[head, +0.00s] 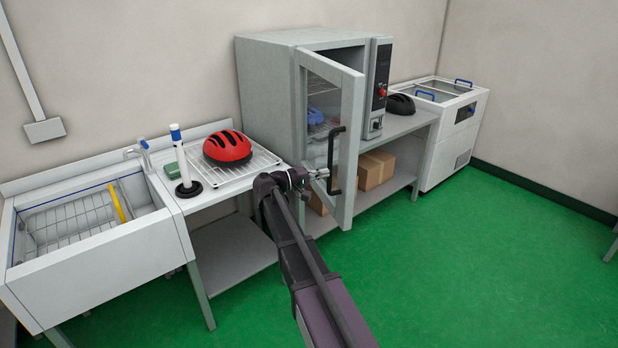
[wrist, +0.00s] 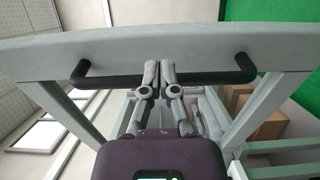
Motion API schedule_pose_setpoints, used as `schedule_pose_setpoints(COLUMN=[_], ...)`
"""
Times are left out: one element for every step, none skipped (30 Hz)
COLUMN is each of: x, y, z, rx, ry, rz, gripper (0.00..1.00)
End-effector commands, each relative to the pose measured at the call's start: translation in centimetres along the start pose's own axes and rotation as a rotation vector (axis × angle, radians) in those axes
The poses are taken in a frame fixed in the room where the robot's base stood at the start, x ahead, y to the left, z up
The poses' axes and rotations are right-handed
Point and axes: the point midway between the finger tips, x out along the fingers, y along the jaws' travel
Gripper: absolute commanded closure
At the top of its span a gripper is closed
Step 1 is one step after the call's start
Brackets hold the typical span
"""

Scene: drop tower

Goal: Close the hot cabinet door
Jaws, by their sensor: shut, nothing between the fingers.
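The hot cabinet (head: 265,95) is a grey box on the bench, with its glazed door (head: 348,150) standing open toward me. The door has a black bar handle (head: 334,160). My gripper (head: 322,174) is at the handle, with its fingers shut and nothing between them. In the wrist view the fingertips (wrist: 159,70) are close together beside the middle of the dark handle (wrist: 208,78), in front of the pale door frame (wrist: 200,50). I cannot tell whether they touch the handle. Inside the cabinet a blue item (head: 320,114) shows through the door opening.
A red helmet (head: 227,147) lies on a wire rack left of the cabinet, beside a white post (head: 181,158). A sink (head: 90,235) is farther left. A black helmet (head: 400,104) and a white chest (head: 460,130) are at right. Cardboard boxes (head: 375,170) sit below. Green floor (head: 480,270) is clear.

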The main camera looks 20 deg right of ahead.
Motion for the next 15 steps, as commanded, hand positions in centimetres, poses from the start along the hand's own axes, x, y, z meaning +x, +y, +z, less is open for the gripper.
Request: schedule_pose_setpoints(x=[0.9,1.4,2.0,2.5,2.9,3.4,3.8,4.2,4.7,5.0,5.3,5.6,5.9,6.1,6.3], y=[0.0,0.0,0.0,0.0,0.0,0.0,0.0,0.0,0.0,0.0,0.0,0.0,0.0,0.0,0.0], z=[0.0,0.0,0.0,0.0,0.0,0.0,0.0,0.0,0.0,0.0,0.0,0.0,0.0,0.0,0.0], rx=[0.0,0.0,0.0,0.0,0.0,0.0,0.0,0.0,0.0,0.0,0.0,0.0,0.0,0.0,0.0], ry=[-0.002,-0.002,-0.003,-0.002,-0.002,-0.002,-0.002,-0.002,-0.002,-0.002,-0.001,-0.002,-0.002,-0.002,-0.002], rz=[0.0,0.0,0.0,0.0,0.0,0.0,0.0,0.0,0.0,0.0,0.0,0.0,0.0,0.0,0.0], gripper=[1.0,1.0,1.0,1.0,1.0,1.0,1.0,1.0,1.0,1.0,1.0,1.0,1.0,1.0,1.0])
